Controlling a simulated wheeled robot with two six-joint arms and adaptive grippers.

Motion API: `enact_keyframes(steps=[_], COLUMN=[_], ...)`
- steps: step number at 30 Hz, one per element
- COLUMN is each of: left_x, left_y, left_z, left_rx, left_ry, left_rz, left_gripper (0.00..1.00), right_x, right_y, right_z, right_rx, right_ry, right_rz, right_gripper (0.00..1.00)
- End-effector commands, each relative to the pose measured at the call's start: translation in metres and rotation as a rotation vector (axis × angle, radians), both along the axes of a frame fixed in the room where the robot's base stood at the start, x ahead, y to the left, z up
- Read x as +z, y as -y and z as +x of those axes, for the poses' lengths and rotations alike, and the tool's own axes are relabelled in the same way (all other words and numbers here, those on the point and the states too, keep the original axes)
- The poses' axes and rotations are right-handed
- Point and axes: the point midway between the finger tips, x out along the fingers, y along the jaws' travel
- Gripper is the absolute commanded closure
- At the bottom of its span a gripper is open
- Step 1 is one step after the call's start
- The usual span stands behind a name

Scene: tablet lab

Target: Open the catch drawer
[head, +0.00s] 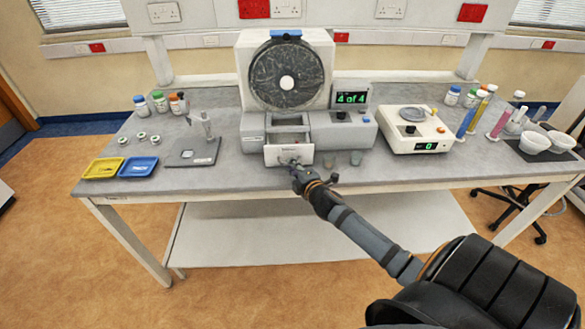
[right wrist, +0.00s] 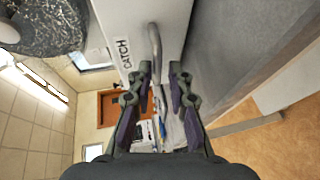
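The catch drawer (head: 302,153) is in the grey base of the machine with the dark round drum (head: 284,78). It stands pulled out towards me, and its hollow inside shows behind the white front. In the right wrist view the drawer front (right wrist: 128,22) bears the word CATCH. Its curved metal handle (right wrist: 154,36) runs down between my fingers. My right gripper (head: 294,166) is at the drawer front, and its fingers (right wrist: 161,68) are close together around the handle. The fingertips partly hide the handle's contact. My left gripper is not in view.
A small display (head: 351,98) reads "4 of 4". A scale (head: 415,130) stands further right. Yellow (head: 103,168) and blue (head: 138,167) trays lie at the left. The floor before the bench is clear.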

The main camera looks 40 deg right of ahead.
Motion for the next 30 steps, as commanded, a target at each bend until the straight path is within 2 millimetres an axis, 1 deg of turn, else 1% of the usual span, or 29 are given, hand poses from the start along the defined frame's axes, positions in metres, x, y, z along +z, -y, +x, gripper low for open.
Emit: enact_keyframes(steps=[1,2,4,8,10,13,14,17,21,24,27,30], left_x=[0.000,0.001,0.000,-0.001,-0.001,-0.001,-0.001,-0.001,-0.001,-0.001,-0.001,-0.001], left_y=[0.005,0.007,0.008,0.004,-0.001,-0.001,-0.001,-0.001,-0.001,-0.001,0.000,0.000], left_z=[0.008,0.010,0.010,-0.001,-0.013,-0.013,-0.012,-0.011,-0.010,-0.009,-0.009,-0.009], left_rx=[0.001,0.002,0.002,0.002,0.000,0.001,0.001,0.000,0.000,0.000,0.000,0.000], left_ry=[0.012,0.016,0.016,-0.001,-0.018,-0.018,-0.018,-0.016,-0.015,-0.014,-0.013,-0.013], left_rz=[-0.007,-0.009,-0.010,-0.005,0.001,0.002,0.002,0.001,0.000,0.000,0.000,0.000], left_gripper=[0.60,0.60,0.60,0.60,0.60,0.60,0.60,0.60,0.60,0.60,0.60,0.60], right_x=[0.000,0.000,0.000,0.000,0.000,0.001,0.001,0.005,0.012,0.017,0.020,0.023], right_y=[0.000,0.000,0.000,0.000,0.000,-0.001,-0.002,-0.005,-0.011,-0.014,-0.016,-0.017], right_z=[0.000,0.000,0.000,0.000,0.000,-0.007,-0.011,-0.031,-0.065,-0.086,-0.101,-0.110], right_rx=[0.001,0.001,0.001,0.001,0.001,0.002,0.002,0.005,0.007,0.008,0.007,0.003], right_ry=[0.000,0.001,0.001,0.001,0.000,-0.002,-0.002,-0.004,-0.006,-0.008,-0.005,-0.003], right_rz=[0.001,0.001,0.001,0.001,0.000,-0.002,-0.003,-0.008,-0.011,-0.014,-0.010,-0.009], right_gripper=[0.71,0.68,0.68,0.68,0.68,0.68,0.68,0.68,0.68,0.68,0.68,0.68])
